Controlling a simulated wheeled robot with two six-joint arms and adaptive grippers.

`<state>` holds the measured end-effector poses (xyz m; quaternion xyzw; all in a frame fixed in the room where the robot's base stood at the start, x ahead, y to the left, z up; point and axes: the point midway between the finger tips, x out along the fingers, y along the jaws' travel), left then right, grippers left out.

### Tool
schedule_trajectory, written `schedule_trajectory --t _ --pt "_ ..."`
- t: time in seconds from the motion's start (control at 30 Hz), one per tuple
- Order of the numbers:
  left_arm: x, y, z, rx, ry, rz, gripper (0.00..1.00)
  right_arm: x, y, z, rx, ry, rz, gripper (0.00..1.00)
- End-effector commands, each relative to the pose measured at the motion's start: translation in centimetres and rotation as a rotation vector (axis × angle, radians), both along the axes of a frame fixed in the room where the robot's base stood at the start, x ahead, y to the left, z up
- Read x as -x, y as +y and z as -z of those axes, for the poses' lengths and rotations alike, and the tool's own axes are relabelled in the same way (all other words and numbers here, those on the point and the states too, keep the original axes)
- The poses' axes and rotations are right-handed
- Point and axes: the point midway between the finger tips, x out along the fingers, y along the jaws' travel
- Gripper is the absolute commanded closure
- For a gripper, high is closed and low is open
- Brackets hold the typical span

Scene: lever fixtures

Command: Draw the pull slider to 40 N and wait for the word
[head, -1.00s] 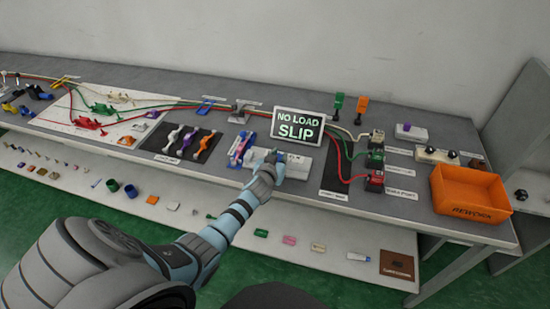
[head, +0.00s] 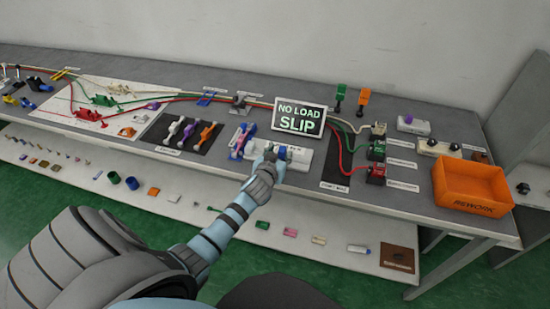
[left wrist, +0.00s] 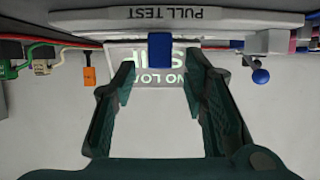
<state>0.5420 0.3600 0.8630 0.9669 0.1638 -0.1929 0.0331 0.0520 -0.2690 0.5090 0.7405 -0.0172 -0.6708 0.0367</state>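The pull test fixture is a long white block (head: 304,158) on the bench; its "PULL TEST" label shows upside down in the left wrist view (left wrist: 165,14). A blue slider grip (left wrist: 160,50) sticks out from it. My left gripper (head: 271,154) is at the front of the fixture. In the left wrist view its dark fingers (left wrist: 158,78) are spread, with the blue grip between or just beyond the tips and gaps on both sides. The display (head: 300,117) above the fixture reads "NO LOAD SLIP". My right gripper is out of view.
A lever with a blue ball knob (left wrist: 261,76) sits beside the fixture. A dark mat (head: 184,137) with several levers lies to the left. Cables and green and red connectors (head: 376,172) are at right, then an orange rework bin (head: 470,191).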

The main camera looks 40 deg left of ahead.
Motion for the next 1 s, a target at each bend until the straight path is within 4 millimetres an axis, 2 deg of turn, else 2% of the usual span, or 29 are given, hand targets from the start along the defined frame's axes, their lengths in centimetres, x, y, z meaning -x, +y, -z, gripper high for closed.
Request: schedule_trajectory --t 0.13,0.3,0.43,0.87,0.93,1.0 --pt "3.7 -1.3 -1.5 -0.001 0.002 0.002 0.6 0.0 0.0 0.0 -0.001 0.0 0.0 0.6" --pt "6.4 -2.3 -2.8 0.0 0.001 0.001 0.6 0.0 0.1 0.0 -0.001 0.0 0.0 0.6" --pt "7.0 -2.4 -3.0 0.0 0.002 0.0 0.6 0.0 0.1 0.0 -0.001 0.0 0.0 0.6" --pt "6.9 -2.4 -3.0 0.0 0.001 0.0 0.6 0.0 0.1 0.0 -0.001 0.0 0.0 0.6" --pt "7.5 -2.6 -2.7 0.0 0.02 0.0 0.6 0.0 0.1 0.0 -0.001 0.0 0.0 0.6" --pt "9.2 -3.0 -1.7 -0.002 0.084 -0.001 0.6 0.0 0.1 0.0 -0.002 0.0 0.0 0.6"
